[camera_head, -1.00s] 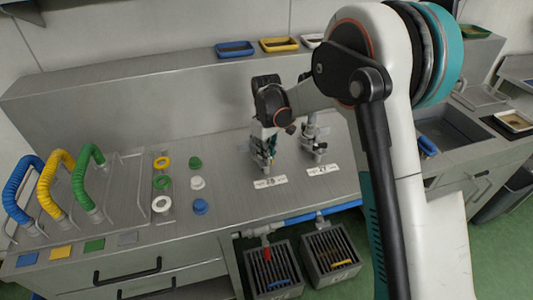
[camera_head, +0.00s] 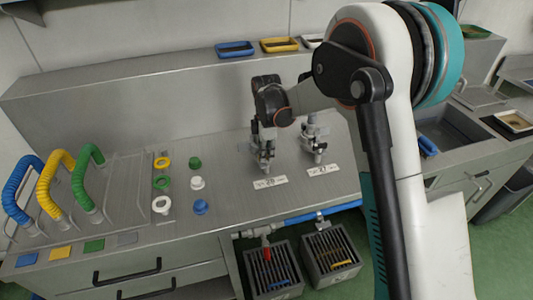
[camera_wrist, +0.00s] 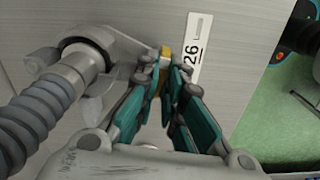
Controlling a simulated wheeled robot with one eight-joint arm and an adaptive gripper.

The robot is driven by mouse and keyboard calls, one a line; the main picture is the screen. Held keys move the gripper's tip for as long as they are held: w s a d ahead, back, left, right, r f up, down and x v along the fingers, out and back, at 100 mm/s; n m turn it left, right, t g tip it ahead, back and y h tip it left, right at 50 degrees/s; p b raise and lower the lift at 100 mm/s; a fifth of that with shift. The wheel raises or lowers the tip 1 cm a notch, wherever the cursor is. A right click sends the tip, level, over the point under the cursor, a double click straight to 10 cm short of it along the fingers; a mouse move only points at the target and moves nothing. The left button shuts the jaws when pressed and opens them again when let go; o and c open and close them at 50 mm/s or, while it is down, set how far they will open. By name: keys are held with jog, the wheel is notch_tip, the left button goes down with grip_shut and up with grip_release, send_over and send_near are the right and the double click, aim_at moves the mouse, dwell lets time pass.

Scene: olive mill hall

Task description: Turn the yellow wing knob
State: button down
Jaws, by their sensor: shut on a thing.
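The yellow wing knob (camera_wrist: 165,57) shows as a small yellow piece between my fingertips in the wrist view. The fingers cover most of it, so its angle cannot be read. My gripper (camera_wrist: 162,68) is shut on it, with the teal finger pads on either side. In the head view my gripper (camera_head: 263,163) points down at the left of two fittings on the steel bench, behind a white number label (camera_head: 270,182). The knob is hidden there. A label reading 26 (camera_wrist: 194,57) lies right beside the fingertips in the wrist view.
A grey fitting with a ribbed part (camera_wrist: 45,110) stands close left of my fingers. A second fitting (camera_head: 313,143) stands just right of my gripper. Coloured rings and caps (camera_head: 162,162) and curved hoses (camera_head: 60,180) are at left. Grated boxes (camera_head: 272,272) are below the bench edge.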

jog(key=shift+n, duration=0.7)
jog(key=c, duration=1.7)
grip_release()
jog(key=shift+r, duration=0.1)
notch_tip(320, 180, up, 12)
jog(key=shift+f, duration=0.1)
jog(key=shift+o, duration=0.3)
